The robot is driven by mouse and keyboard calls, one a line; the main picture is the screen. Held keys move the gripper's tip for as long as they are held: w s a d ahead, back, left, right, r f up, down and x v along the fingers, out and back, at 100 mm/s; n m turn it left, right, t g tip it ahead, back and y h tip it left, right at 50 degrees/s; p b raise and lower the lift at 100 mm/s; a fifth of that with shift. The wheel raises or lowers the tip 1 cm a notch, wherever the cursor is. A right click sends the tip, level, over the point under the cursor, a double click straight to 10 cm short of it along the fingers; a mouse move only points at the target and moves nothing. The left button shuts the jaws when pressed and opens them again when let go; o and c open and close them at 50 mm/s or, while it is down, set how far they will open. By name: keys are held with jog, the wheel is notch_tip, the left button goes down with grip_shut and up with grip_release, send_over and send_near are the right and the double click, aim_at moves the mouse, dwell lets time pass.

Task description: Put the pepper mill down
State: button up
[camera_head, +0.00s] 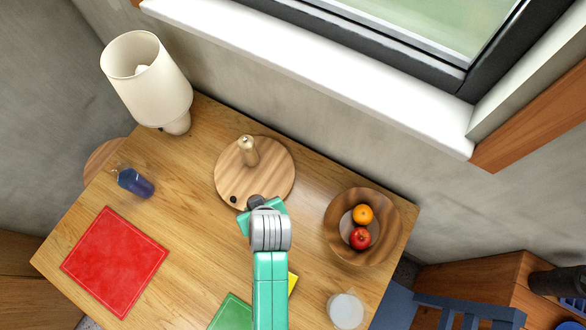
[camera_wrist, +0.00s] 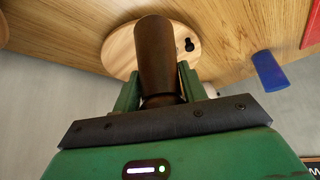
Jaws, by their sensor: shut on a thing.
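My gripper (camera_head: 264,207) is shut on a dark brown pepper mill (camera_wrist: 155,55), which stands up between the two green fingers in the wrist view. In the head view only the dark top of the mill (camera_head: 256,202) shows, at the near edge of a round wooden board (camera_head: 225,180). The board also shows behind the mill in the wrist view (camera_wrist: 118,52). My gripper hides the mill's lower part, and I cannot tell whether the mill touches anything below.
On the board are a light wooden mill (camera_head: 248,150) and a small black object (camera_head: 234,199). A bowl (camera_head: 335,243) with fruit is right, a glass (camera_head: 347,310) lower right. A blue object (camera_head: 135,183), red mat (camera_head: 115,262) and lamp (camera_head: 150,85) are left. Table between mat and board is clear.

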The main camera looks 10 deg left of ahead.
jog(key=shift+w+d, duration=0.15)
jog(key=shift+d, duration=0.1)
jog(key=shift+w+a+f+b, duration=0.2)
jog(key=shift+w+a+f, duration=0.45)
jog(key=shift+w, duration=1.95)
jog(key=shift+w+a+f+b, duration=0.25)
jog(key=shift+w+f, duration=0.75)
jog(key=shift+w, duration=1.65)
jog(key=shift+w+a+f+b, duration=0.1)
jog(key=shift+w+a+f, duration=0.6)
jog(key=shift+w, duration=1.9)
jog(key=shift+d+f, duration=0.1)
jog(key=shift+f, duration=0.05)
jog(key=shift+f, duration=0.15)
jog(key=o, duration=1.1)
jog(key=shift+o, duration=0.2)
jog(key=p+v, duration=0.2)
jog(key=v, duration=1)
jog(key=shift+r, duration=0.2)
